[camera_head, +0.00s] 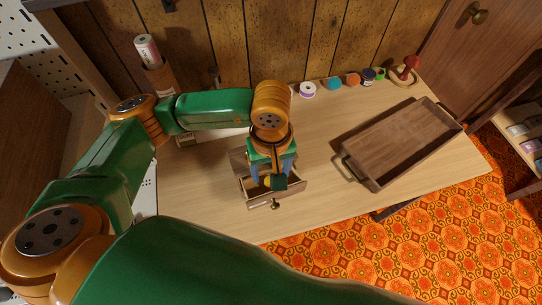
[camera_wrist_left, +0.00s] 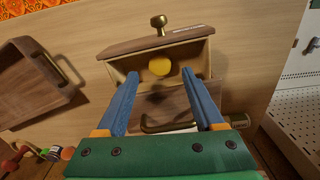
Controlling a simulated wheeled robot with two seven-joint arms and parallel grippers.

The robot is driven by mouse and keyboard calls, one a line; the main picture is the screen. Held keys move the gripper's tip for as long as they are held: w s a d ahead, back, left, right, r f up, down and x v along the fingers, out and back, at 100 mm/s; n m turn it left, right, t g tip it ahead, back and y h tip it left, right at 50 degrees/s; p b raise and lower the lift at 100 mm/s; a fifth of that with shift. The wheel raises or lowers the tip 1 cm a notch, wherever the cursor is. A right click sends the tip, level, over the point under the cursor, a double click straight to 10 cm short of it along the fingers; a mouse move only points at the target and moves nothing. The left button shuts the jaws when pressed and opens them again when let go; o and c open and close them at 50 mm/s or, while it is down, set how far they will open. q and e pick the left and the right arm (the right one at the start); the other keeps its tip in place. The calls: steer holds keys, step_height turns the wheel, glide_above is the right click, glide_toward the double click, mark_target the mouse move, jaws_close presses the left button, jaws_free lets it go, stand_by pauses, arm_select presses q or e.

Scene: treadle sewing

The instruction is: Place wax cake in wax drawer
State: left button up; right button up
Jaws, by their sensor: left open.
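The wax cake (camera_wrist_left: 160,66) is a small yellow round piece lying inside the open wax drawer (camera_wrist_left: 120,50), close to the inner side of its front panel. In the head view the drawer (camera_head: 295,192) is a small wooden box with a brass knob at the front. My left gripper (camera_head: 272,180) is over the drawer, pointing down. In the left wrist view its two blue fingers (camera_wrist_left: 160,76) are spread apart, with the cake in the gap beyond the tips and nothing held. Whether the fingertips are inside the drawer is unclear. My right gripper is out of view.
A wooden tray (camera_head: 375,180) with metal handles sits at the table's right. Thread spools (camera_head: 333,83) and a red-topped item (camera_head: 408,66) line the back edge. The tabletop (camera_head: 205,205) is clear left of the drawer.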

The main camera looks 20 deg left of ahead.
arm_select(q)
step_height(320, 180, up, 9)
steer(key=shift+f+b, duration=0.2)
steer(key=shift+b, duration=0.1)
